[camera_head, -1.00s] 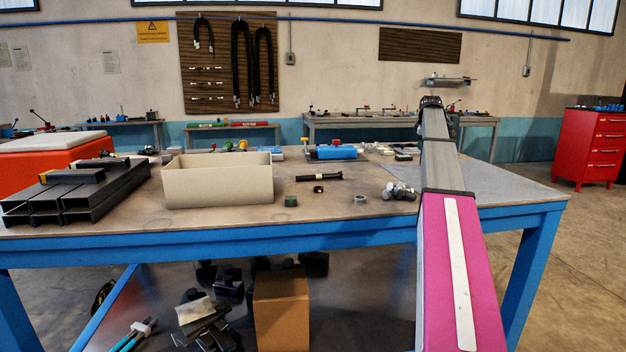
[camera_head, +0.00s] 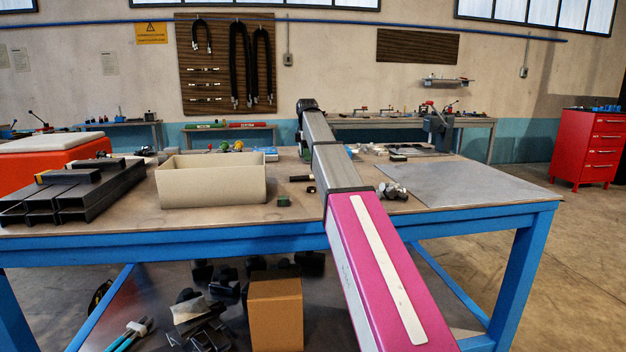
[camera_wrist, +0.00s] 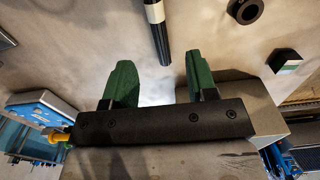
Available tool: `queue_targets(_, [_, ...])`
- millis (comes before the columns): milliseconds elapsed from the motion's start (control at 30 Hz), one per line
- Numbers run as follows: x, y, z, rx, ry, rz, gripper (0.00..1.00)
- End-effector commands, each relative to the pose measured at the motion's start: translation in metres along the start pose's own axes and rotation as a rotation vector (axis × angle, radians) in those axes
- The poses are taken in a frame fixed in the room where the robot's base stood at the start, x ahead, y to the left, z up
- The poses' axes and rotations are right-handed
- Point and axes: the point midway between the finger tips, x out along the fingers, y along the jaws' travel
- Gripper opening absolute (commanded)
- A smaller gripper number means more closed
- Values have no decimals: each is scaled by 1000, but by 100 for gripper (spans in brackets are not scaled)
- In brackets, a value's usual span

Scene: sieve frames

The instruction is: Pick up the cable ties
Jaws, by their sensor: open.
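A thin black bundle with a white band, which looks like the cable ties (camera_head: 300,178), lies on the workbench right of the beige bin; my arm hides part of it. In the wrist view the black bundle (camera_wrist: 161,35) runs down from the top edge, its lower end near the gap between the fingertips. My gripper (camera_wrist: 160,72) is open with two green fingers and nothing between them. I cannot tell its height above the bench. In the head view the fingers are hidden behind my arm.
The beige bin (camera_head: 211,190) stands left of the bundle. A small green block (camera_head: 284,201) and a black ring (camera_wrist: 245,10) lie close by. Metal fittings (camera_head: 393,191) lie right of my arm. Black tubes (camera_head: 85,196) are stacked at the left. A bare grey sheet (camera_head: 470,184) lies at right.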

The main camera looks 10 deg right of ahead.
Motion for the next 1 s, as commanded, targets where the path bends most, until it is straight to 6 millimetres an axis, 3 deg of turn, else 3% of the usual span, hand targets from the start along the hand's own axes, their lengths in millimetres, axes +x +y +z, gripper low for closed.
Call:
queue_targets(200, [33, -1, 0, 1, 0, 0, 52])
queue_targets(467, [50, 1, -1, 2, 0, 0, 52])
queue_targets(700, [83, 2, -3, 2, 0, 0, 52])
queue_targets(1000, [90, 3, -3, 2, 0, 2, 52])
